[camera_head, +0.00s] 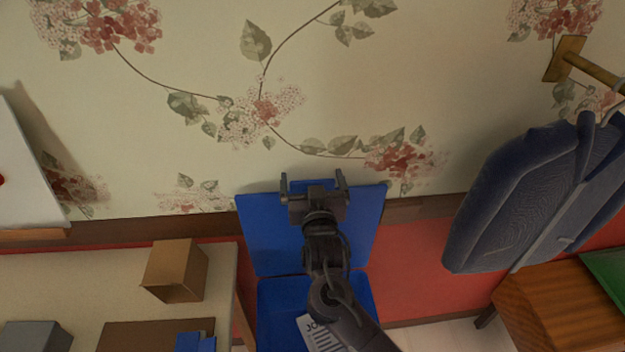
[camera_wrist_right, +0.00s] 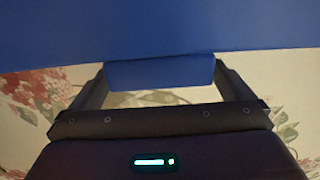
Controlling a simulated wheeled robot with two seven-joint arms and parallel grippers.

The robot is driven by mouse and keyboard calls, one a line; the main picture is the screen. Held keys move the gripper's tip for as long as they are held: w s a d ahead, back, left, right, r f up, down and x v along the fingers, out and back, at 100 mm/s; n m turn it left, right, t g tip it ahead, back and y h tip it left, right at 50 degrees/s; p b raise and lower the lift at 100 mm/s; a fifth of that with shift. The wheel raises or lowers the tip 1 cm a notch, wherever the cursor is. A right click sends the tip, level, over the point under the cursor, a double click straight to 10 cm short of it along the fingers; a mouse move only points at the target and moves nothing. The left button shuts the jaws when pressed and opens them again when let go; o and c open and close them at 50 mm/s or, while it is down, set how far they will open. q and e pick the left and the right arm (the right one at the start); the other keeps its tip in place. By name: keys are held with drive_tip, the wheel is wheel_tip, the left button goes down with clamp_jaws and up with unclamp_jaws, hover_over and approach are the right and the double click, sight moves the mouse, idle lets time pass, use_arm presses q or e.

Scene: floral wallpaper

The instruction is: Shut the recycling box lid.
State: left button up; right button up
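The blue recycling box (camera_head: 268,302) stands low against the wall, with a paper (camera_head: 322,334) showing inside it. Its blue lid (camera_head: 262,228) is raised, standing upright near the wallpaper. My right gripper (camera_head: 313,180) is at the lid's top edge, its fingers spread apart. In the right wrist view the gripper (camera_wrist_right: 160,75) is open, and the blue lid (camera_wrist_right: 160,28) fills the top of the picture. A blue tab of the lid shows between the fingers; I cannot tell whether they touch it. My right forearm hides part of the box and lid. My left gripper is out of view.
A pale table (camera_head: 90,275) with a cardboard box (camera_head: 175,270) stands at the left. A dark blue garment (camera_head: 525,195) hangs at the right above a wooden piece of furniture (camera_head: 550,310). The wall is close behind the lid.

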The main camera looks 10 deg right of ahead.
drive_tip(key=c, duration=1.1)
use_arm(q)
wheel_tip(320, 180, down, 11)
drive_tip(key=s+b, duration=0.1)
drive_tip(key=b, duration=0.9)
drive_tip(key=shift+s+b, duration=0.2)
drive_tip(key=shift+b, duration=0.2)
use_arm(e)
drive_tip(key=shift+s+f+t, duration=0.95)
drive_tip(key=shift+s+f, duration=0.4)
drive_tip(key=shift+s, duration=2.45)
drive_tip(key=shift+s+f+t, duration=0.9)
drive_tip(key=shift+s+f, duration=0.5)
drive_tip(key=shift+s, duration=2.4)
drive_tip(key=shift+s+f+t, duration=0.95)
drive_tip(key=shift+s+f, duration=0.4)
drive_tip(key=shift+s, duration=2.45)
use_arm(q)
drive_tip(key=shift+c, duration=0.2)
